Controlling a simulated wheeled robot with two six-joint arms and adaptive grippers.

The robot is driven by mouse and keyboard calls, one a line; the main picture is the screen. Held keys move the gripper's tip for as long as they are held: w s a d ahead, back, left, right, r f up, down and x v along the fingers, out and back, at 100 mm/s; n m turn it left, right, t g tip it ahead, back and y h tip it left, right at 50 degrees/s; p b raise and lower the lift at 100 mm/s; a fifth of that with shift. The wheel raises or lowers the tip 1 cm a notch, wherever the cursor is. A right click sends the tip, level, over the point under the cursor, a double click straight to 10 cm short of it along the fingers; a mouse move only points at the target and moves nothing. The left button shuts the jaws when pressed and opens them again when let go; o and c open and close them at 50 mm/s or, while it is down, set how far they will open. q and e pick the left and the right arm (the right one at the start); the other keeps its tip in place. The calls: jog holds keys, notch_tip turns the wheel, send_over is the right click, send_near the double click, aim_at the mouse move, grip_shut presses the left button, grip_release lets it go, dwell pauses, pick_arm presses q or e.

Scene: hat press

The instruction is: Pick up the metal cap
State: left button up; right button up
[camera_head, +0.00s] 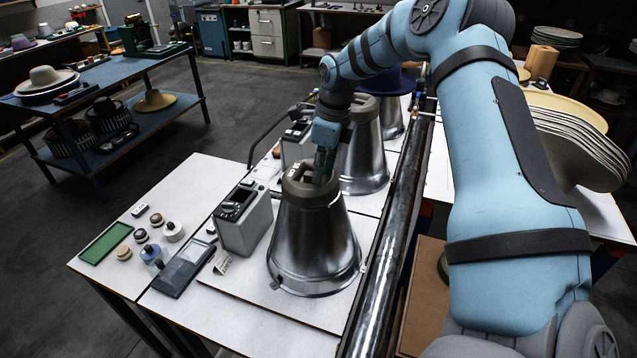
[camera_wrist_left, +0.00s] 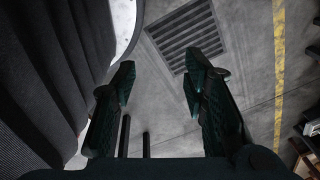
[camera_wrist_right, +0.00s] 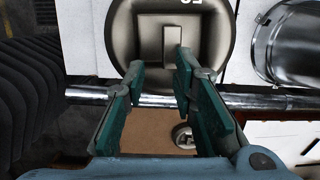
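The metal cap (camera_head: 312,245) is a shiny flared cone with a grey-brown top. It stands upright on the white table, nearest of a row of similar ones. My right gripper (camera_head: 323,170) points down at its top, where the raised grip is partly hidden by the fingers. In the right wrist view, the cap's top (camera_wrist_right: 135,32) carries a raised block (camera_wrist_right: 173,42). My right gripper also shows there (camera_wrist_right: 160,65), open, its fingers apart near the block; contact cannot be told. My left gripper (camera_wrist_left: 157,78) is open and empty over the floor, and is outside the head view.
More metal cones (camera_head: 365,158) stand behind the cap. A grey control box (camera_head: 243,220) stands close at its left. A long metal bar (camera_head: 385,255) runs along its right side. Stacked hat shapes (camera_head: 580,145) lie at the right. Small items sit at the table's left end.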

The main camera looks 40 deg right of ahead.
aim_at(312, 174)
jog(key=shift+w+a+f, duration=0.35)
jog(key=shift+w+f, duration=0.05)
jog(key=shift+f, duration=0.15)
jog(key=shift+w+a+f, duration=0.3)
jog(key=shift+w+f, duration=0.1)
jog(key=shift+f, duration=0.1)
jog(key=shift+w+d+f, duration=0.4)
jog(key=shift+w+f, duration=0.1)
jog(key=shift+w, duration=0.3)
jog(key=shift+c, duration=0.6)
jog(key=shift+w+d, duration=0.1)
jog(key=shift+d, duration=0.05)
jog(key=c, duration=0.3)
grip_shut()
jog(key=shift+s+r, duration=0.15)
jog(key=shift+s, duration=0.2)
pick_arm(q)
jog(key=w, duration=0.2)
jog(key=shift+w+r, duration=0.25)
jog(key=shift+w, duration=0.05)
pick_arm(e)
jog(key=shift+w, duration=0.1)
jog(key=shift+r, duration=0.1)
